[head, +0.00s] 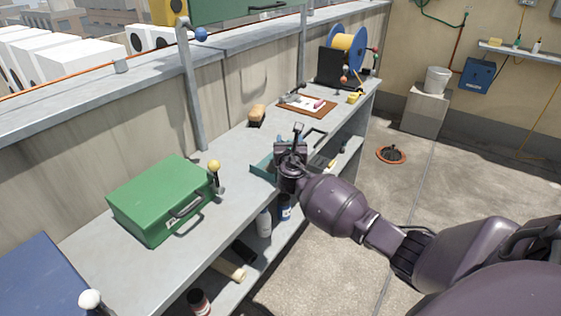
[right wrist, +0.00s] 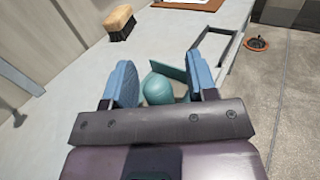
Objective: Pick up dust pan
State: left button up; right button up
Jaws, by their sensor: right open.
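The dust pan (head: 263,168) is teal and lies on the grey workbench near its front edge, partly hidden by my right gripper (head: 290,157) in the head view. In the right wrist view, a rounded teal part of the dust pan (right wrist: 157,88) shows between the two blue finger pads of my right gripper (right wrist: 163,78). A flat teal piece shows just behind it. The fingers are apart, one on each side of the rounded part. I cannot tell whether they touch it. My left gripper is not in view.
A closed green case (head: 165,193) stands to the left on the bench. A brush (head: 257,115) and a clipboard (head: 306,104) lie farther back, before a yellow cable reel (head: 346,47). Bottles stand on the shelf below. The floor at right is mostly clear around a drain (head: 391,154).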

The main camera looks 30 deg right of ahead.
jog(key=shift+w, duration=0.1)
grip_shut()
dwell(0.4)
